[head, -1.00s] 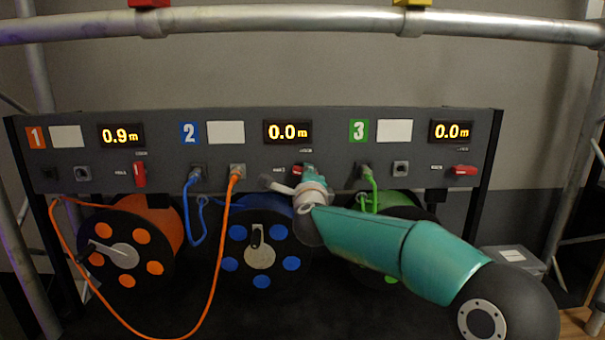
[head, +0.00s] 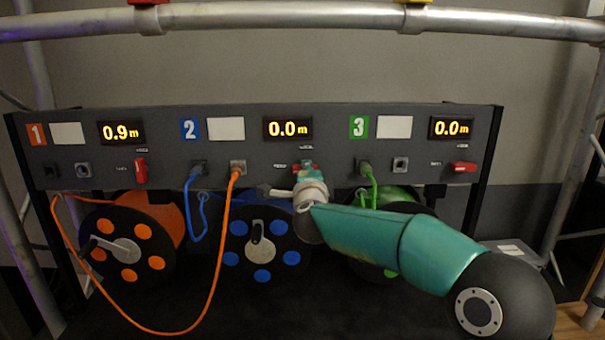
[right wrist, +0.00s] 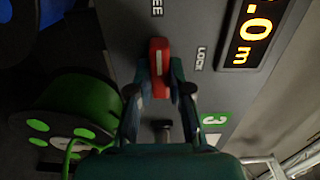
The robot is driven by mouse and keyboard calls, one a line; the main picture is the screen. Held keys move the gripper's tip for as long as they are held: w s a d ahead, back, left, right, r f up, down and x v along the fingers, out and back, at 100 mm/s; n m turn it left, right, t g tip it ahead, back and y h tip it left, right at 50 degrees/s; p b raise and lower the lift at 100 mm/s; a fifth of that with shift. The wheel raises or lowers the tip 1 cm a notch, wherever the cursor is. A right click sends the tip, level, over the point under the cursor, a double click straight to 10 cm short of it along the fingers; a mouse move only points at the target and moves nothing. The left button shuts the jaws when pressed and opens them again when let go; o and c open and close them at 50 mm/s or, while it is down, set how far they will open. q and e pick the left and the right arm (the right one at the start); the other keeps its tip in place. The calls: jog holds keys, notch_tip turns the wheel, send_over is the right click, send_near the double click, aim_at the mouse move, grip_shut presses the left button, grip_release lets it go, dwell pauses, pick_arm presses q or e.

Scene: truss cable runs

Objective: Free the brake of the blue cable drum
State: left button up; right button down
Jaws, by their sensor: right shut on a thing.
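The blue cable drum (head: 263,262) hangs under panel section 2, whose display (head: 288,129) reads 0.0 m. Its red brake lever (head: 297,166) is on the panel, partly hidden by my right gripper (head: 307,172). In the right wrist view the red lever (right wrist: 158,62) sits between my two fingers, and the gripper is shut on it. The lever lies lengthwise in line with the FREE label (right wrist: 157,6), with the LOCK label (right wrist: 200,58) off to its side. My left gripper is not in view.
The orange drum (head: 128,247) and its upright red lever (head: 140,171) are at left. The green drum (head: 390,272) is partly behind my right arm; its red lever (head: 463,168) lies level. A blue plug (head: 197,168) and orange plug (head: 237,167) with a hanging cable are in section 2.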

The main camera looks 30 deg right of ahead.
jog(key=c, duration=1.1)
grip_release()
jog(key=shift+w+a+f, duration=0.1)
jog(key=shift+w, duration=0.15)
jog(key=shift+s, duration=0.2)
jog(key=v, duration=1.2)
jog(key=shift+f, duration=0.1)
